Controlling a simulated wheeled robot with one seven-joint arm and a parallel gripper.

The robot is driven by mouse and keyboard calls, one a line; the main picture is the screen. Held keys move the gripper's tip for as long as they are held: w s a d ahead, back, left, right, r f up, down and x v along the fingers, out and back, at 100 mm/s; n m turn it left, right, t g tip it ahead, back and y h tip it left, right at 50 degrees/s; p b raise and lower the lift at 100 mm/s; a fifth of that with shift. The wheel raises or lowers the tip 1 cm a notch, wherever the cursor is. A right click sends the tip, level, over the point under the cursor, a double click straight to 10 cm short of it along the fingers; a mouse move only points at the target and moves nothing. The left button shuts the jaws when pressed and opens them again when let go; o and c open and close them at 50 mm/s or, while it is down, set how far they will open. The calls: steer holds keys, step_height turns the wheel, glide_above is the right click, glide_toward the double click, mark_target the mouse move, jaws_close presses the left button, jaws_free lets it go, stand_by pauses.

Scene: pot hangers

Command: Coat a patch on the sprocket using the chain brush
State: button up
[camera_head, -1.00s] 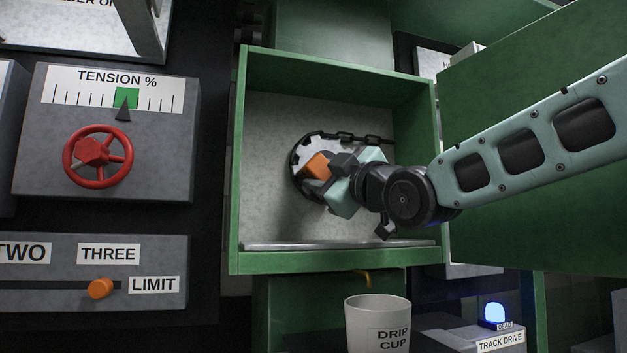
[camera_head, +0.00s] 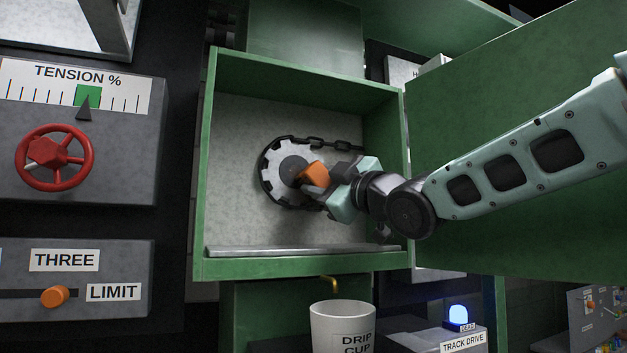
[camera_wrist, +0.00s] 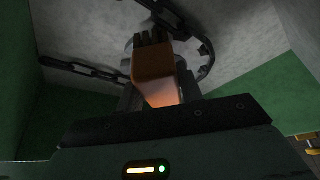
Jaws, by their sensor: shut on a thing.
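The grey toothed sprocket (camera_head: 283,166) is on the back wall of an open green box, with a dark chain (camera_head: 330,142) around it and running right. The sprocket and chain also show in the wrist view, the sprocket at the top (camera_wrist: 203,62) and the chain (camera_wrist: 85,68) at the left. My gripper (camera_head: 335,181) is inside the box, shut on the chain brush, whose orange body (camera_head: 314,174) is in front of the sprocket's right side. In the wrist view the brush (camera_wrist: 153,62) points its dark bristles towards the sprocket; whether they touch it I cannot tell.
The green box (camera_head: 300,264) has walls close around my gripper. Its green door (camera_head: 510,130) stands open at the right, behind my arm. A white drip cup (camera_head: 341,322) stands below under a brass spout. A tension panel with a red wheel (camera_head: 54,157) is at the left.

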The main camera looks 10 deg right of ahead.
mark_target(312, 175)
steer(key=shift+w+d, duration=0.2)
steer(key=shift+d, duration=0.4)
steer(key=shift+w+d, duration=0.15)
steer(key=shift+d, duration=0.4)
steer(key=shift+r+p, duration=0.65)
steer(key=shift+r, duration=0.15)
steer(key=a+b, duration=0.2)
steer(key=shift+s+a+f+b, duration=0.2)
steer(key=shift+s+a+b, duration=0.1)
steer(key=shift+s, duration=0.1)
steer(key=shift+s+a+r+b, duration=0.15)
steer(key=shift+s+a+b, duration=0.05)
steer(key=shift+a+b, duration=0.3)
steer(key=shift+s+a+b, duration=0.2)
steer(key=shift+a+b, duration=0.6)
steer(key=shift+b, duration=0.05)
steer(key=shift+s+a+b, duration=0.25)
steer(key=shift+a+b, duration=0.85)
steer(key=shift+b, duration=0.05)
steer(key=shift+s+a+b, duration=0.15)
steer(key=shift+a+b, duration=0.35)
steer(key=shift+b, duration=0.4)
steer(key=a+b, duration=0.1)
steer(key=b, duration=0.2)
steer(key=a+b, duration=0.1)
steer(key=b, duration=0.2)
steer(key=shift+s+a, duration=0.3)
steer(key=shift+s, duration=0.1)
